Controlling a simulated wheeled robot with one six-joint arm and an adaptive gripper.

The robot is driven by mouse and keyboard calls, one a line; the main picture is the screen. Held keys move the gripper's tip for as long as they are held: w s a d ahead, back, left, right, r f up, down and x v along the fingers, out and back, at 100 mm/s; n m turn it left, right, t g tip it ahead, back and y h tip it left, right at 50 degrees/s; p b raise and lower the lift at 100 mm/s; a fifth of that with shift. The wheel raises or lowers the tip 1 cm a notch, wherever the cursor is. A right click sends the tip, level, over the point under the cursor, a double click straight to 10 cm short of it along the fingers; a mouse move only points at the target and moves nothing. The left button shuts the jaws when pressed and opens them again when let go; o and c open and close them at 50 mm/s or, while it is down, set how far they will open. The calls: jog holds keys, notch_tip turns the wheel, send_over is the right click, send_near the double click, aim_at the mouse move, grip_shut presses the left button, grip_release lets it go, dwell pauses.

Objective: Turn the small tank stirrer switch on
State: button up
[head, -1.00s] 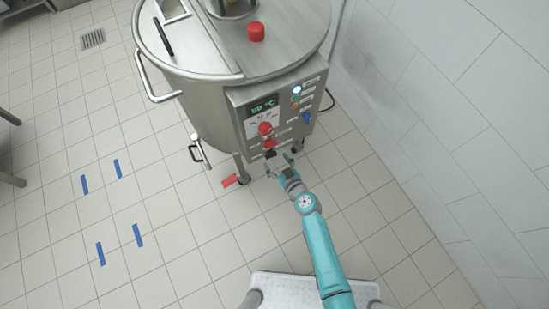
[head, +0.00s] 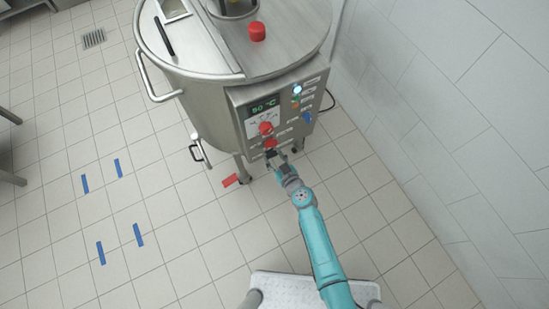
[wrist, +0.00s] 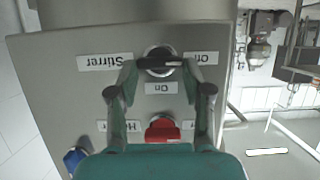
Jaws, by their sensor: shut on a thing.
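The steel tank (head: 205,100) stands with a control panel (head: 240,125) on its front. In the wrist view the stirrer switch (wrist: 160,61) is a black bar knob on a round metal base, beside an upside-down "Stirrer" label (wrist: 105,62). Its bar lies level across the picture. Labels sit to its right (wrist: 201,58) and below it, the lower one reading "On" (wrist: 161,88). My gripper (wrist: 160,66) has a fingertip on either side of the knob and is shut on it. In the head view my gripper (head: 277,160) is at the panel's lower edge and hides the switch.
A red switch (wrist: 163,130) sits close to the stirrer switch, between my fingers in the wrist view. A blue knob (wrist: 76,160) is off to the side. A wall (head: 440,110) stands to the right. Floor (head: 180,230) with blue tape marks is open at left.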

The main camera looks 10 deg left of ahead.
jog(key=m+y, duration=0.1)
jog(key=m+g, duration=0.1)
jog(key=shift+w+d+m+y, duration=0.2)
jog(key=shift+d+m+y, duration=0.1)
jog(key=shift+y, duration=0.1)
jog(key=m, duration=0.1)
jog(key=m+y, duration=0.2)
jog(key=shift+w+d+f+m+g, duration=0.2)
jog(key=shift+d+m+g, duration=0.1)
jog(key=shift+m, duration=0.1)
jog(key=shift+d+f+m+y, duration=0.15)
jog(key=shift+m+y, duration=0.5)
jog(key=shift+m, duration=0.5)
jog(key=shift+a+f+m+y, duration=0.15)
jog(key=shift+m+y, duration=0.45)
jog(key=shift+m, duration=0.6)
jog(key=shift+d+f+m+y, duration=0.1)
jog(key=shift+f+m+y, duration=0.1)
jog(key=shift+m+y, duration=0.7)
jog(key=shift+m+h, duration=0.25)
jog(key=shift+m, duration=0.2)
jog(key=o, duration=1.2)
jog(key=shift+f, duration=0.1)
jog(key=shift+c, duration=0.2)
